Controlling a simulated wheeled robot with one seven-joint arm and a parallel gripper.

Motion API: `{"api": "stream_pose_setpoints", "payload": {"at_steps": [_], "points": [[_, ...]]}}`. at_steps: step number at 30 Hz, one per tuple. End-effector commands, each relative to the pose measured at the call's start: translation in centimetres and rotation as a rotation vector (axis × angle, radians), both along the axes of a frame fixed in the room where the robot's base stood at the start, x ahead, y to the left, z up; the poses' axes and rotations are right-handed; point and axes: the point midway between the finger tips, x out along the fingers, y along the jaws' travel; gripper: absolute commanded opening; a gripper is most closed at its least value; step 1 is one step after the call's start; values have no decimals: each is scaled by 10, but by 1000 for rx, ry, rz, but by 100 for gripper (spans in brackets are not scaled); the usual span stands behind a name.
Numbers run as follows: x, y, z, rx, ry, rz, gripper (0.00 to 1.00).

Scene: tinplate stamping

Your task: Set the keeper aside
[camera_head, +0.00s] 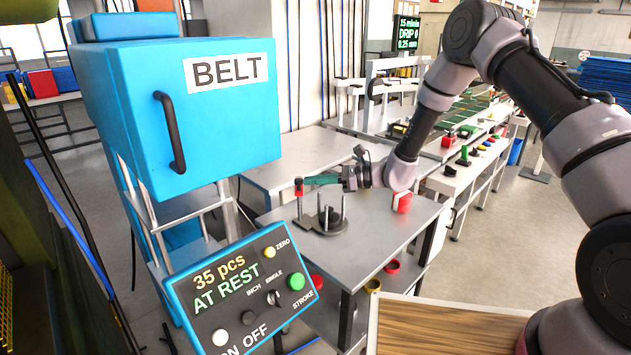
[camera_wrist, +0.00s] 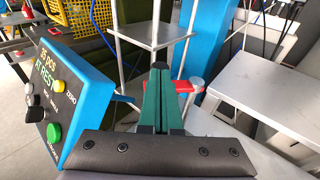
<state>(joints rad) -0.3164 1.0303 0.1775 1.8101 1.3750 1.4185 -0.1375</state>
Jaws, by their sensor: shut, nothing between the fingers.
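My gripper (camera_head: 308,181) reaches left over the grey metal table, with its green fingers closed together and empty. In the wrist view the closed fingertips (camera_wrist: 160,68) point away from me. A small red piece (camera_head: 298,187) stands at the top of a thin post, just left of the fingertips; in the wrist view a red piece (camera_wrist: 183,87) shows beyond the fingers, partly hidden by them. I cannot tell whether they touch it. A dark round base (camera_head: 327,221) with upright posts stands on the table below my gripper. I cannot tell for certain which part is the keeper.
A red block (camera_head: 403,203) lies on the table's (camera_head: 375,245) right side. The blue BELT cabinet (camera_head: 190,115) stands left, and a control panel (camera_head: 240,292) reading "35 pcs AT REST" stands in front. A wooden top (camera_head: 445,330) is nearest me. The table's front is mostly clear.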

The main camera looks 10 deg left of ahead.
Motion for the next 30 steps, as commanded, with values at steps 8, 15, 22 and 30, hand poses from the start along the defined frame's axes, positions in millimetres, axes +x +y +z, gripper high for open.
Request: {"api": "stream_pose_setpoints", "payload": {"at_steps": [8,15,22,30], "points": [[-3,3,0,0,1,-42,0],[-7,7,0,0,2,-111,0],[-15,18,0,0,2,-254,0],[-22,36,0,0,0,-248,0]]}}
